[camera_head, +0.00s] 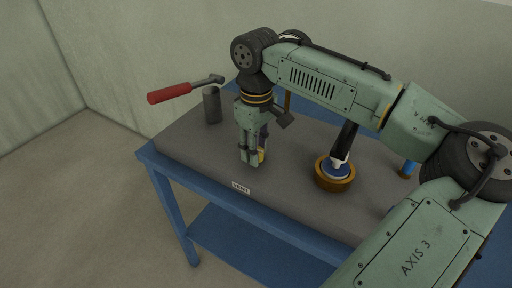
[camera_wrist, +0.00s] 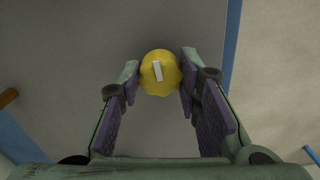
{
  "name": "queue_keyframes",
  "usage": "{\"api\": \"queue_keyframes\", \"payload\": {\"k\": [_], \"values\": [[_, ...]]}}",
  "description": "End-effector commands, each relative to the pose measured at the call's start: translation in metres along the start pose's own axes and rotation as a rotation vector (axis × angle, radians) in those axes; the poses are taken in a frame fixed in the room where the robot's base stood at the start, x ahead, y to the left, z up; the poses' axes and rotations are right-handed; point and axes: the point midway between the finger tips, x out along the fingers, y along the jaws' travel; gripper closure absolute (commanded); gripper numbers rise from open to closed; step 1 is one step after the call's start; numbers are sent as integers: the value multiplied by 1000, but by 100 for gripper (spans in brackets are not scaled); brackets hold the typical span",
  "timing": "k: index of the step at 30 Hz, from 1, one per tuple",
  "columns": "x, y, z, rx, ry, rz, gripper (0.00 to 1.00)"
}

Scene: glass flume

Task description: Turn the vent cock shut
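The vent cock is a round yellow knob with a scalloped edge and a white bar on top (camera_wrist: 160,71). The bar lies nearly upright in the wrist view, its top leaning slightly left. A small white label (camera_head: 241,187) reading VENT is on that edge. My gripper (camera_head: 250,160) points down over the knob. In the wrist view its two purple-padded fingers stand on either side of the knob, with no clear gap at its rim.
A grey bench top (camera_head: 195,150) stands on a blue frame. A red-handled lever (camera_head: 170,93) reaches out left beside a dark grey cylinder (camera_head: 212,106). Right of my gripper is a brown ring-shaped base with a blue part (camera_head: 334,180). A smaller blue-topped fitting (camera_head: 408,168) stands farther right.

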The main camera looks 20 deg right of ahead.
Motion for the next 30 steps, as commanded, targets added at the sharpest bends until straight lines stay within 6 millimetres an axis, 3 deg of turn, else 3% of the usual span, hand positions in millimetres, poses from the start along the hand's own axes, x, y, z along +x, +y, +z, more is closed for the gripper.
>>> {"api": "queue_keyframes", "payload": {"k": [11,30], "values": [[0,0,0,0,0,-1,97],[0,0,0,101,1,-2,97]]}}
